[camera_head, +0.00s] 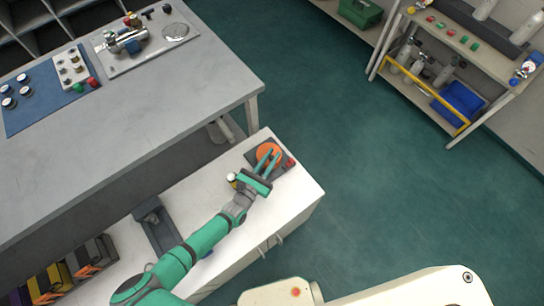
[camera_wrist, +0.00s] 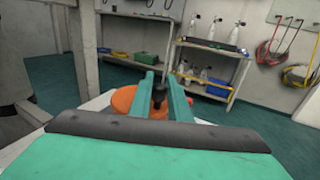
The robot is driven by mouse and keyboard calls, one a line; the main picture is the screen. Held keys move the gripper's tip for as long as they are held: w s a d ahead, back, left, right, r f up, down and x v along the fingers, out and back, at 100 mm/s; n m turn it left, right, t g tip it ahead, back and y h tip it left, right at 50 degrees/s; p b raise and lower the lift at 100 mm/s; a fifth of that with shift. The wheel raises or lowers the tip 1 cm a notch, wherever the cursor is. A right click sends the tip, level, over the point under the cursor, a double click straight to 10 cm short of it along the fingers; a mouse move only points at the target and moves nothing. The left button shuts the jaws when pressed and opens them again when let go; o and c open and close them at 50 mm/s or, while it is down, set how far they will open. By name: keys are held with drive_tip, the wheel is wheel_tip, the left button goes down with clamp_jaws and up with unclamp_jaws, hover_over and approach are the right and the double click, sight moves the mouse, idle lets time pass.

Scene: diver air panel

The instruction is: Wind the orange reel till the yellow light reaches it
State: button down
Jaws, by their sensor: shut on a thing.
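The orange reel (camera_head: 268,153) sits on a dark base at the far right end of the white cabinet top (camera_head: 205,195). In the wrist view the orange reel (camera_wrist: 124,100) shows behind and to the left of the fingers. My gripper (camera_head: 269,163) reaches over the reel from the lower left. In the wrist view my gripper (camera_wrist: 161,90) has its two green fingers on either side of a black knob (camera_wrist: 159,94) that stands up from the reel, and it is shut on it. I cannot make out a lit yellow light in either view.
A red part (camera_head: 290,162) sits right of the reel. A small pale knob (camera_head: 231,177) stands left of my gripper. A grey workbench (camera_head: 130,110) with fittings lies behind. A shelf with bottles and a blue crate (camera_head: 460,99) stands across the clear green floor.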

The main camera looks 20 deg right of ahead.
drive_tip(key=shift+w+a+m+g+h, duration=0.15)
drive_tip(key=shift+m+g+h, duration=0.15)
drive_tip(key=shift+g, duration=0.1)
idle(0.3)
drive_tip(key=c, duration=1.7)
unclamp_jaws()
drive_tip(key=shift+o, duration=0.2)
drive_tip(key=v, duration=1.1)
